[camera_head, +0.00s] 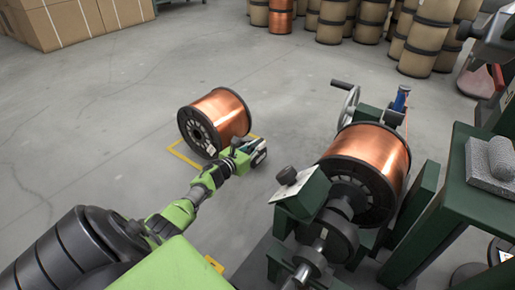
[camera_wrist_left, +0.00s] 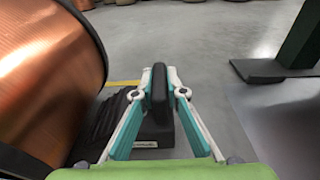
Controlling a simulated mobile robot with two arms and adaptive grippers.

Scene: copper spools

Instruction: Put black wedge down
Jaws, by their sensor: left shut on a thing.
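The black wedge (camera_wrist_left: 158,128) shows in the left wrist view close beside a copper spool (camera_wrist_left: 45,75), with an upright black grip piece. My left gripper (camera_wrist_left: 164,93) is shut on that upright piece, one finger on each side. In the head view my left gripper (camera_head: 257,152) is low, just right of the copper spool (camera_head: 228,115) lying on its side on the floor. The wedge is mostly hidden there by the gripper. I cannot tell whether the wedge touches the floor or the spool. My right gripper is not in view.
Yellow floor marking (camera_head: 186,155) surrounds part of the spool. A green machine holding another copper spool (camera_head: 372,155) stands to the right, with a crank (camera_head: 345,86). Cartons (camera_head: 60,22) and several wrapped spools (camera_head: 430,38) stand at the back. The floor between is clear.

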